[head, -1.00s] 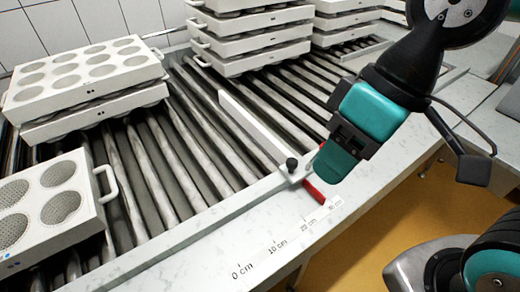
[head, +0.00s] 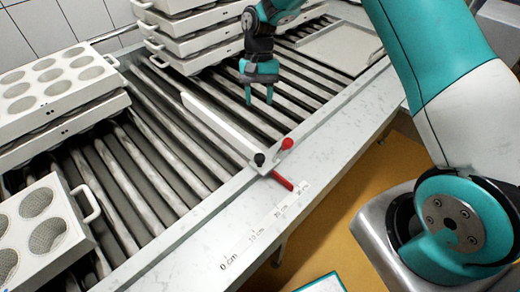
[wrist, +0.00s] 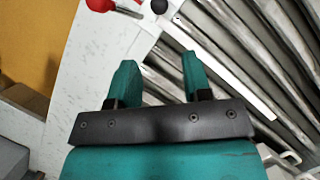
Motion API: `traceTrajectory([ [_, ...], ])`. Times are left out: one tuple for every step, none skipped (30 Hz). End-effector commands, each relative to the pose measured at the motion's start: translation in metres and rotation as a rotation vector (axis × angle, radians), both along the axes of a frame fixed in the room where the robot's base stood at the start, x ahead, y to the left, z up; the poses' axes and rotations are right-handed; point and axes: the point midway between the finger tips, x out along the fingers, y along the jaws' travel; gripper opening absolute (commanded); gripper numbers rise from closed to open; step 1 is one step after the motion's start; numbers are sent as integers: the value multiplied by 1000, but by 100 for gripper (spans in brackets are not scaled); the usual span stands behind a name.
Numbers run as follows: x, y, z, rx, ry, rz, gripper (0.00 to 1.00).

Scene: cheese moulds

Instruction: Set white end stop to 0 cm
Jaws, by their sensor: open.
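The white end stop (head: 222,128) is a long white bar lying across the rollers, with a black knob (head: 259,159) at its rail end. A red-tipped lever (head: 287,143) sticks out to the right beside that knob. A red pointer (head: 283,181) reaches over the scale close to the 30 cm mark (head: 303,188); the 0 cm mark (head: 230,262) is at the front. My gripper (head: 260,98) is open and empty above the rollers, beyond the stop. In the wrist view, the black knob (wrist: 159,6) and red lever tip (wrist: 100,4) lie ahead of my gripper (wrist: 159,63).
Mould stacks stand at the back (head: 190,45) and left (head: 55,95), with another mould (head: 45,228) at the front left. A flat tray (head: 335,45) lies at the back right. The rollers between the stop and the front-left mould are clear.

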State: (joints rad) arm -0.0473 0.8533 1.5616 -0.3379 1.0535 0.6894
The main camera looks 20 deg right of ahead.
Motion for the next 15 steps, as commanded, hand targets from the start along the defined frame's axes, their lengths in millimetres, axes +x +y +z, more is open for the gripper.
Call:
traceTrajectory([
  [1, -2, -3, -5, 7, -10, 45],
  [1, -2, -6, -7, 10, -14, 45],
  [1, -2, -9, -8, 13, -17, 45],
  [0, -2, -12, -10, 14, -19, 45],
  [-1, -1, -15, -9, 14, -19, 45],
  [-4, 0, -20, -8, 15, -18, 45],
  [-6, 0, -25, -8, 15, -17, 45],
  [-8, 1, -30, -8, 15, -17, 45],
  [-11, 2, -37, -10, 16, -18, 45],
  [-13, 3, -43, -9, 18, -18, 45],
  [-16, 4, -49, -8, 16, -17, 45],
  [-19, 6, -57, -8, 16, -16, 45],
  [-22, 7, -64, -9, 18, -15, 45],
  [-24, 8, -70, -9, 16, -16, 45],
  [-28, 9, -79, -9, 16, -16, 45],
])
